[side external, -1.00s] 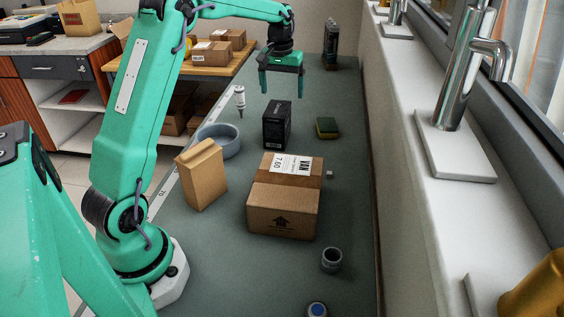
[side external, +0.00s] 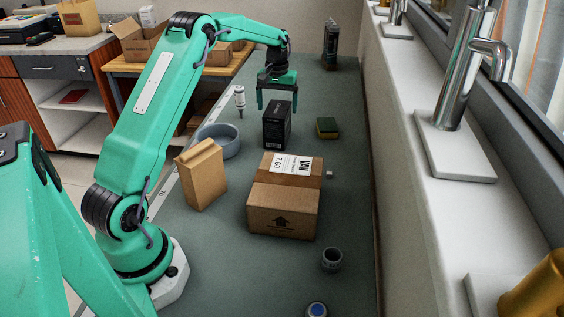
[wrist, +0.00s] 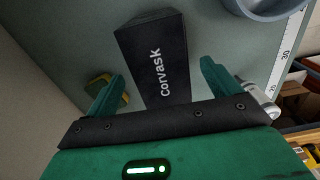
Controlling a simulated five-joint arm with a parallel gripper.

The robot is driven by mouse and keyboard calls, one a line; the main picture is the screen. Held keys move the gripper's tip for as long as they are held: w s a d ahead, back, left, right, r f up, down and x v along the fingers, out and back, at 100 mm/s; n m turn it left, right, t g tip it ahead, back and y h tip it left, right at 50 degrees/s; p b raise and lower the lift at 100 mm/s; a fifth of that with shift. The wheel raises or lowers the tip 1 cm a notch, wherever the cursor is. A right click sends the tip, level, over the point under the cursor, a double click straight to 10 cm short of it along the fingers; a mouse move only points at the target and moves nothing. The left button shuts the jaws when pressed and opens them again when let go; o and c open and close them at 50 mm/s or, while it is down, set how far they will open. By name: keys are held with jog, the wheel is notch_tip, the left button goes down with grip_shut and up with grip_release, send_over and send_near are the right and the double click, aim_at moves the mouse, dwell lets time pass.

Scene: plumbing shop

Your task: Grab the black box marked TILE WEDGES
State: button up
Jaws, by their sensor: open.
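A black upright box (side external: 277,125) stands on the grey-green bench behind the large cardboard carton. In the wrist view the black box (wrist: 153,60) shows the white word "corvask"; I cannot read TILE WEDGES on it in either view. My gripper (side external: 277,102) points down at the top of this box, its fingers apart. In the wrist view my gripper (wrist: 161,72) has one finger on each side of the box, with visible gaps and nothing held. The gripper body hides the box's near end there.
The carton (side external: 285,195) stands in front, with a tan box (side external: 201,175) and grey bowl (side external: 219,141) to the left. A sponge (side external: 327,128) lies right, a white bottle (side external: 239,98) stands left. Another dark item (side external: 331,45) stands at the back. The windowsill bounds the right.

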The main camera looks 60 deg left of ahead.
aim_at(278, 108)
jog(key=shift+f, duration=0.25)
jog(key=shift+f, duration=2.45)
jog(key=shift+c, duration=0.4)
jog(key=c, duration=1.1)
jog(key=shift+a, duration=0.1)
jog(key=shift+c, duration=0.2)
jog(key=shift+w+r, duration=0.1)
jog(key=shift+r, duration=0.05)
jog(key=shift+r, duration=0.85)
notch_tip(278, 108, up, 2)
jog(key=shift+r, duration=0.15)
jog(key=d+r, duration=0.6)
jog(key=d, duration=0.5)
jog(key=shift+s+d+r, duration=0.35)
jog(key=shift+s+r, duration=0.05)
